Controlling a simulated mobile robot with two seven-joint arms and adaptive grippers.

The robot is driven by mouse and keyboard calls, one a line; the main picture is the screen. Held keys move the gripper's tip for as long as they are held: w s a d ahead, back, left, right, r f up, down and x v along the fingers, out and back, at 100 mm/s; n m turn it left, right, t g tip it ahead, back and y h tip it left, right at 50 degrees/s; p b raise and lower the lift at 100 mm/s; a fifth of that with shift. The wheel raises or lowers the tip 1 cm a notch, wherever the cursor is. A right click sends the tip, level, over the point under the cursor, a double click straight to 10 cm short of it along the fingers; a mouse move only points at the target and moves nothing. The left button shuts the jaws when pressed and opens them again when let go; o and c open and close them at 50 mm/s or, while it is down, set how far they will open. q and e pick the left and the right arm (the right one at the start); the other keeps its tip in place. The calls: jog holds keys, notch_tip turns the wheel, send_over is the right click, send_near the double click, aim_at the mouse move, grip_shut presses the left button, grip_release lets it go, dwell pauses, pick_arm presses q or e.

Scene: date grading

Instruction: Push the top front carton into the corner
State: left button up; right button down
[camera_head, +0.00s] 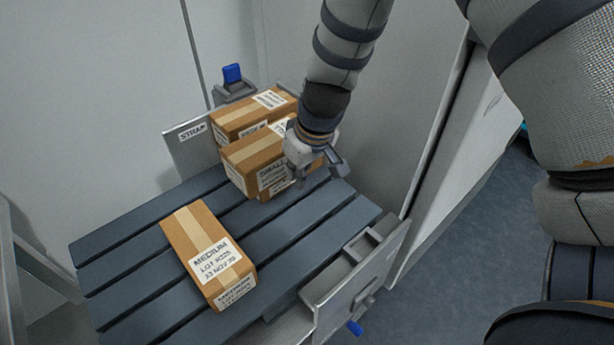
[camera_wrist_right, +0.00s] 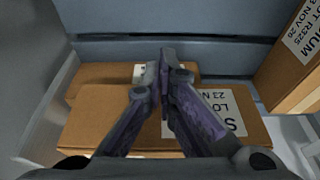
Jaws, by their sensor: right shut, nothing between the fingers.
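Two brown cartons with pale tape stand close together at the back of a slatted platform (camera_head: 120,226). The nearer one, labelled SMALL (camera_head: 240,164), is partly hidden by my right gripper (camera_head: 318,172). The other carton (camera_head: 228,123) is behind it, against the end board. My right gripper is shut and empty, at the right end of the nearer carton. In the right wrist view, its closed fingertips (camera_wrist_right: 166,58) are over the two cartons; contact cannot be told. Whether either carton rests on another is unclear. My left gripper is out of view.
A third carton, labelled MEDIUM (camera_head: 196,240), lies apart near the front; it also shows in the right wrist view (camera_wrist_right: 285,78). A board marked STRAP (camera_head: 182,151) and a blue-topped clamp (camera_head: 232,75) are at the back. Bare slats lie between the cartons.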

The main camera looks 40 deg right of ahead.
jog(key=shift+w+a, duration=0.1)
jog(key=shift+w, duration=1.7)
jog(key=shift+s, duration=0.1)
